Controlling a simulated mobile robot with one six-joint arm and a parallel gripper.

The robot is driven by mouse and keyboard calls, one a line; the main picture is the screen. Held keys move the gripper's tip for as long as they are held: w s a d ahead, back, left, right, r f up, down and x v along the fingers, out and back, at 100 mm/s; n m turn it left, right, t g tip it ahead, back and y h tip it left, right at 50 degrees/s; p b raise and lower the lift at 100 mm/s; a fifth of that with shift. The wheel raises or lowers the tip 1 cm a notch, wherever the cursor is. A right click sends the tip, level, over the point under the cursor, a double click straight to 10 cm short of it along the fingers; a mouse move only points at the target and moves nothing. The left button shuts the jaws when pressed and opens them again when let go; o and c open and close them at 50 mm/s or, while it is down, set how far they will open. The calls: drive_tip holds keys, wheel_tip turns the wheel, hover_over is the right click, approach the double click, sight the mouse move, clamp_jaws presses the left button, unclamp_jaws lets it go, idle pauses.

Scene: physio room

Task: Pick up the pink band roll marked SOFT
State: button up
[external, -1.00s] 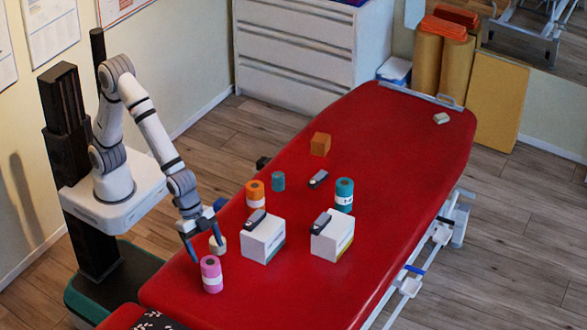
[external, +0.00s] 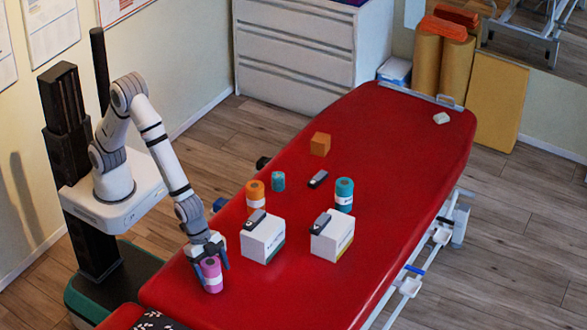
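The pink band roll (external: 212,276) stands upright on the red treatment table near its near left end. It has a pale label band, but the lettering is too small to read. My gripper (external: 212,266) points down at the roll, with one finger on its left and the other on its right. The fingers overlap the roll's upper part in this view. I cannot tell whether they touch it or have a gap.
Two white boxes (external: 263,240) (external: 332,236) with dark devices on top stand right of the roll. An orange roll (external: 255,193), teal rolls (external: 344,194) (external: 278,181) and an orange block (external: 320,144) stand farther back. The table's front right (external: 300,295) is clear.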

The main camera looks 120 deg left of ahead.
drive_tip(key=c, duration=1.1)
